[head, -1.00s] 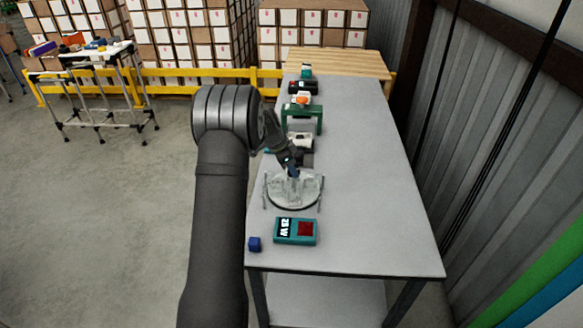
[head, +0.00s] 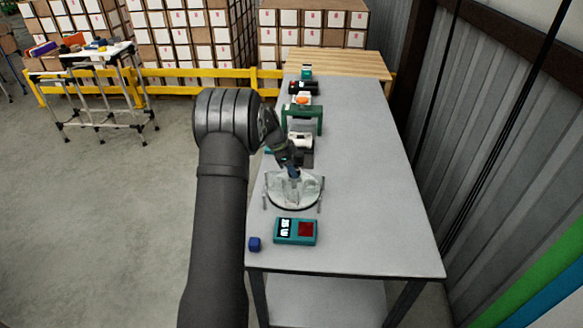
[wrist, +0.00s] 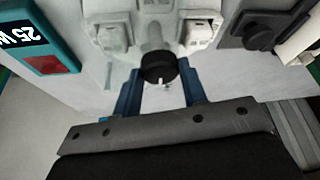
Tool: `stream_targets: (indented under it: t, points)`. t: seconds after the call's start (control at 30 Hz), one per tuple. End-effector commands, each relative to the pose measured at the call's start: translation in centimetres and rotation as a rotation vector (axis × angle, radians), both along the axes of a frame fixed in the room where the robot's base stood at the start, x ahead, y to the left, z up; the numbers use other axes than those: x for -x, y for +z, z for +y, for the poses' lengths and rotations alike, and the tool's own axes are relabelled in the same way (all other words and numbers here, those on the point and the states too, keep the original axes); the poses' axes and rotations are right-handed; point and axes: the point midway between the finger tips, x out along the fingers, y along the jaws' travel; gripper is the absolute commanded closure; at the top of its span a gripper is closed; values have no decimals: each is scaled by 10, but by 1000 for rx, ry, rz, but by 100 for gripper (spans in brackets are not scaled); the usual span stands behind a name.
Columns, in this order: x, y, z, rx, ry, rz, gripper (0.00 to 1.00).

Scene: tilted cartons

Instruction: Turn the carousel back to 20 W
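The carousel (head: 296,202) is a pale round disc near the front of the grey table. In the wrist view it (wrist: 107,38) carries pale blocks and a central post ending in a black knob (wrist: 158,69) with a small white mark. A teal meter (head: 295,232) with a red square stands in front of it; in the wrist view its display (wrist: 25,36) reads 25 W. My gripper (head: 293,174) is above the carousel. In the wrist view my gripper (wrist: 160,88) has its blue fingers apart, one on each side of the knob, with visible gaps. Contact is not visible.
A green frame (head: 318,120) and several other devices line the table behind the carousel. The right side of the grey table (head: 375,200) is clear.

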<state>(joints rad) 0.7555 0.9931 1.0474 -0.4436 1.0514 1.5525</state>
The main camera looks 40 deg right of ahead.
Motion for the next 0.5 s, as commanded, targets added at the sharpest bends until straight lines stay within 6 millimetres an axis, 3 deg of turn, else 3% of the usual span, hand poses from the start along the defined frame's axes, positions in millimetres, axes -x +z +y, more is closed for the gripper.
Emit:
stream_targets:
  t: [0.03,0.1,0.5]
  points:
    - [0,0,0,0,0,-1,54]
    - [0,0,0,0,0,-1,40]
    - [-2,7,2,1,1,-2,40]
